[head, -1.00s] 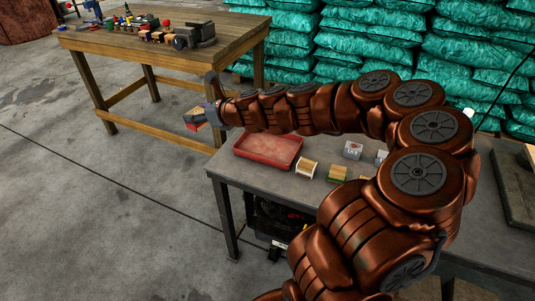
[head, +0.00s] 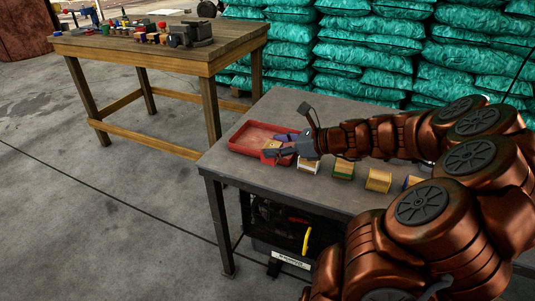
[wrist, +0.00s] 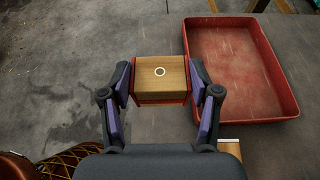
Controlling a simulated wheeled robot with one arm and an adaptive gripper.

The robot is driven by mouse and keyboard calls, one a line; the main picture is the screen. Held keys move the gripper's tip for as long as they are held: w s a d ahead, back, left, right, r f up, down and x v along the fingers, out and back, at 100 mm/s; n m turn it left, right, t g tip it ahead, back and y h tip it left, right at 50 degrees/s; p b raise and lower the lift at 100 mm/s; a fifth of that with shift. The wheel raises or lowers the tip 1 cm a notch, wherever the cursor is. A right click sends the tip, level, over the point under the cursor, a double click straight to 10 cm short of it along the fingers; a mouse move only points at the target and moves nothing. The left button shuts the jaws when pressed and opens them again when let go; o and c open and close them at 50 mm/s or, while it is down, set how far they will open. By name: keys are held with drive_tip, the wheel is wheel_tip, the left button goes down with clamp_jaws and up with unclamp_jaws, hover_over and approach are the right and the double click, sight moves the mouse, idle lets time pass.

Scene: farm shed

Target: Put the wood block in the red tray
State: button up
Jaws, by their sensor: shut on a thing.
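The wood block (wrist: 160,72) has a brown wooden top with a small pale ring and a red lower edge. My gripper (wrist: 160,85) is shut on it, with a finger pressed to each side. The red tray (wrist: 245,118) lies on the grey table, to the right of the block in the wrist view. In the head view, my gripper (head: 276,148) and the block (head: 270,149) overlap the front right part of the tray (head: 245,138). The block's height above the tray is unclear.
Several small blocks stand in a row right of the tray, including a pale-topped one (head: 308,165), a green and yellow one (head: 343,168) and a tan one (head: 378,180). A wooden table (head: 150,45) with small items stands behind left. Teal sacks (head: 370,50) are stacked behind.

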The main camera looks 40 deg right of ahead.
drive_tip(key=w+d, duration=0.2)
drive_tip(key=w, duration=0.2)
drive_tip(key=w+d+f+b, duration=0.1)
drive_tip(key=w+d, duration=0.2)
drive_tip(key=w, duration=0.1)
drive_tip(key=w+d+f+b, duration=0.1)
drive_tip(key=w+d, duration=0.1)
drive_tip(key=w, duration=0.2)
drive_tip(key=shift+w+d+f, duration=0.15)
drive_tip(key=shift+w, duration=0.2)
drive_tip(key=shift+w+f+b, duration=0.1)
drive_tip(key=shift+f+b, duration=0.6)
drive_tip(key=shift+f, duration=1)
drive_tip(key=shift+f, duration=0.1)
drive_tip(key=o, duration=1.2)
drive_tip(key=shift+c, duration=0.2)
